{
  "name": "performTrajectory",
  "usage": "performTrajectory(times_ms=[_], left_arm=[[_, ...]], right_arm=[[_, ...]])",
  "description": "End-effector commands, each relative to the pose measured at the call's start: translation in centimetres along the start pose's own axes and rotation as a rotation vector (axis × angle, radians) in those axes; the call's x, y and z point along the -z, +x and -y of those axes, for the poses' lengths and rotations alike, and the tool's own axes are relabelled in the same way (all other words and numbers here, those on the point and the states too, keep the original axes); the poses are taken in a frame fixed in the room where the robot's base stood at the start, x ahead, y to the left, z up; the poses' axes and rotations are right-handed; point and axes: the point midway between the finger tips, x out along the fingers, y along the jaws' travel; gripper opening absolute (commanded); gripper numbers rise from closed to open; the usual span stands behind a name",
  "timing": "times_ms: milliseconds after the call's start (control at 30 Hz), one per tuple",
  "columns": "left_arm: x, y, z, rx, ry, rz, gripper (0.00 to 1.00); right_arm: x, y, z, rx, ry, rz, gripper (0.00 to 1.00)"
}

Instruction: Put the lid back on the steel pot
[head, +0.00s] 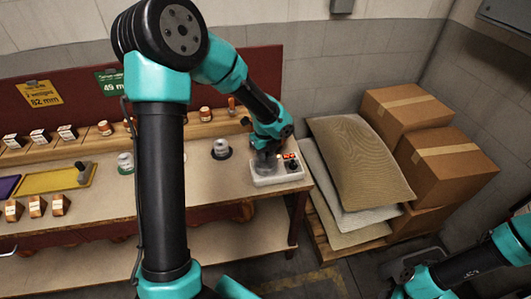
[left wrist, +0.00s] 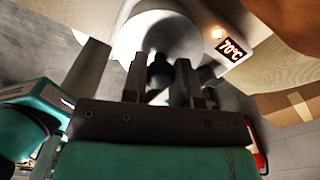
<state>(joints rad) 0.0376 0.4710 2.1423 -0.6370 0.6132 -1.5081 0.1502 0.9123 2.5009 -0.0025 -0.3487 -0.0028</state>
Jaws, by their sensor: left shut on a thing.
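My left gripper (head: 266,153) is over the pale heater unit (head: 279,179) at the right end of the bench. It also shows in the left wrist view (left wrist: 161,75), shut on the dark knob of the lid (left wrist: 160,62). A round, shiny steel surface (left wrist: 135,40) lies beyond the fingers, beside a lit 70°C display (left wrist: 233,47). The steel pot is mostly hidden by the gripper in the head view. I cannot tell whether lid and pot touch. My right gripper (head: 402,265) is low at the right, away from the bench; its fingers are unclear.
A small steel vessel on a dark base (head: 221,149) stands left of the heater. A yellow tray (head: 57,180) and several small boxes are farther left. Stacked sacks (head: 360,160) and cardboard boxes (head: 405,110) stand right of the bench.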

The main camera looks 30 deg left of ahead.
Motion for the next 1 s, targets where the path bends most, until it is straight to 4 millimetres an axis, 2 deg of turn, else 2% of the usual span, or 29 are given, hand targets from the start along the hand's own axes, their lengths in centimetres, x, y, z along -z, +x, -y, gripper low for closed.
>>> performTrajectory(times_ms=[400,433,667,1000], left_arm=[[0.0,0.97,0.0,0.0,0.001,0.0,0.03],[0.0,0.93,0.0,0.001,0.001,0.0,0.3],[0.0,0.92,0.0,0.0,0.0,0.0,0.52],[-0.01,0.63,0.02,0.001,0.0,0.001,0.53]], right_arm=[[0.0,0.0,0.0,0.0,0.0,0.0,0.43],[0.0,0.0,0.0,0.0,0.0,0.0,0.43],[0.0,0.0,0.0,0.0,0.0,0.0,0.43],[0.0,0.0,0.0,0.0,0.0,0.0,0.43]])
